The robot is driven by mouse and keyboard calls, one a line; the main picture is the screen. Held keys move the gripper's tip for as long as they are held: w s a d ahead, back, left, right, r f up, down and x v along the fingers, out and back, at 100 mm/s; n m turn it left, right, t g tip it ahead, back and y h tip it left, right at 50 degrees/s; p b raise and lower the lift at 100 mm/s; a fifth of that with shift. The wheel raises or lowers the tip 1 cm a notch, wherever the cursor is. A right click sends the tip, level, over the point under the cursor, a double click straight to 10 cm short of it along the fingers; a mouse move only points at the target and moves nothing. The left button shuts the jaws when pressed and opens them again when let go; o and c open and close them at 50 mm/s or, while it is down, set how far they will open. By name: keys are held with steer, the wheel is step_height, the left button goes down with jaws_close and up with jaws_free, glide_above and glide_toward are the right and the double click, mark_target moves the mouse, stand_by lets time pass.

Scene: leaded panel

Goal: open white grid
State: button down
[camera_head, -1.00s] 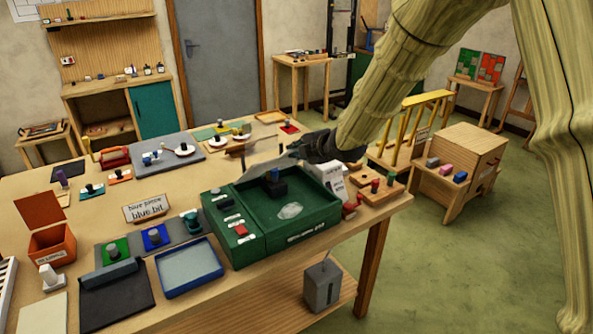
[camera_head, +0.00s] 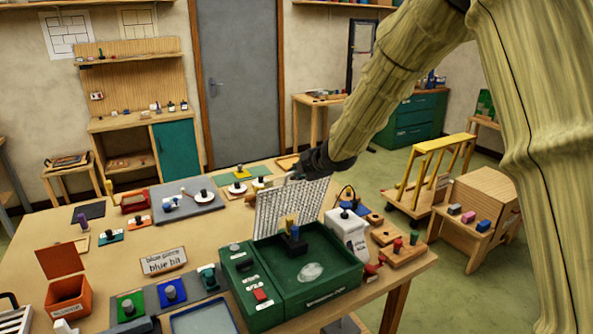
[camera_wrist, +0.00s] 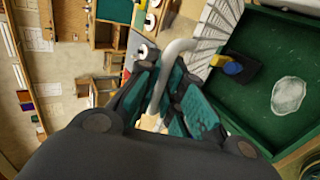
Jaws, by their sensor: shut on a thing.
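The white grid (camera_head: 292,208) stands steeply raised at the back of the green box (camera_head: 335,291) in the head view, so the box interior shows. Part of the grid also shows in the wrist view (camera_wrist: 213,32). My gripper (camera_head: 303,172) is at the grid's upper edge. In the wrist view, my gripper (camera_wrist: 165,92) is shut on a curved grey handle (camera_wrist: 181,47) beside the grid. The handle's join to the grid is not clear.
Inside the box are a dark block with a blue and yellow top (camera_head: 293,240) and a pale oval patch (camera_head: 311,272). A white container (camera_head: 347,236) stands close on the right. Small tools crowd the table.

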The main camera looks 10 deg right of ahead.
steer(key=shift+w, duration=0.15)
stand_by(0.3)
steer(key=c, duration=1.5)
jaws_free()
steer(key=v, duration=1.2)
